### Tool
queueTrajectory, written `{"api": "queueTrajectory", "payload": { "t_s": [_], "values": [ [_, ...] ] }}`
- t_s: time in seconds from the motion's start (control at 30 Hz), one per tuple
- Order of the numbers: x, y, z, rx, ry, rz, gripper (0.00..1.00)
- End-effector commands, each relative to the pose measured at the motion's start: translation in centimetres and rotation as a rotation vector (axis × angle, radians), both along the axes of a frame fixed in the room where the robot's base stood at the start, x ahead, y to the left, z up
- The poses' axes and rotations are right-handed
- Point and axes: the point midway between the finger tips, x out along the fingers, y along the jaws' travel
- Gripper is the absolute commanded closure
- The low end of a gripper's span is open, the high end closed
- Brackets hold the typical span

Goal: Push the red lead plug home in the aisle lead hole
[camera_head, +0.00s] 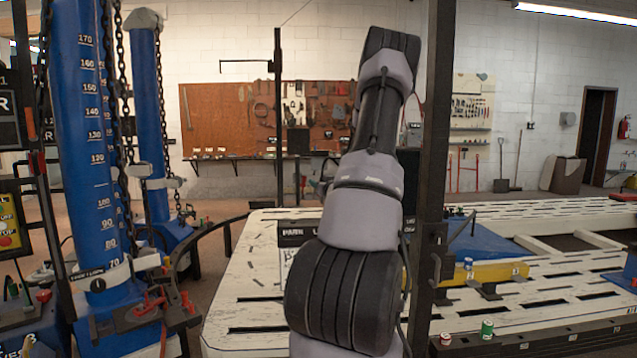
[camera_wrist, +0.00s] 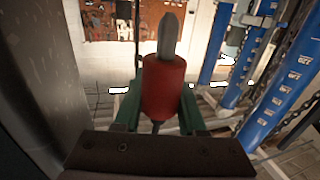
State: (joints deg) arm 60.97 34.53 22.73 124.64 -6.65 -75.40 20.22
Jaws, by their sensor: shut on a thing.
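The red lead plug (camera_wrist: 163,92) has a red cylindrical body and a grey pointed tip, and it fills the middle of the wrist view. My gripper (camera_wrist: 162,102) is shut on it, with a green finger on each side of the red body. The grey tip points up in that view, and nothing visible touches it. A dark lead trails below the body. In the head view my arm rises through the middle, and I cannot make out the gripper or the plug there. I cannot identify the aisle lead hole in either view.
A dark upright post (camera_head: 432,180) stands just right of my arm. Blue towers (camera_head: 90,140) with chains stand at the left. The pale slotted frame bench (camera_head: 255,285) spreads behind my arm. A red can (camera_head: 445,339) and green can (camera_head: 487,329) sit at front right.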

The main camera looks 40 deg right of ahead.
Motion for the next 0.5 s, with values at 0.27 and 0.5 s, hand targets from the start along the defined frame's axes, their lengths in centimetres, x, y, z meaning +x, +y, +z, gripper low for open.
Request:
{"api": "queueTrajectory", "payload": {
  "t_s": [0.27, 0.5],
  "values": [
    [0.0, 0.0, -2.7, 0.002, 0.002, 0.000, 1.00],
    [0.0, 0.0, -4.5, 0.001, 0.001, 0.000, 1.00]
  ]
}}
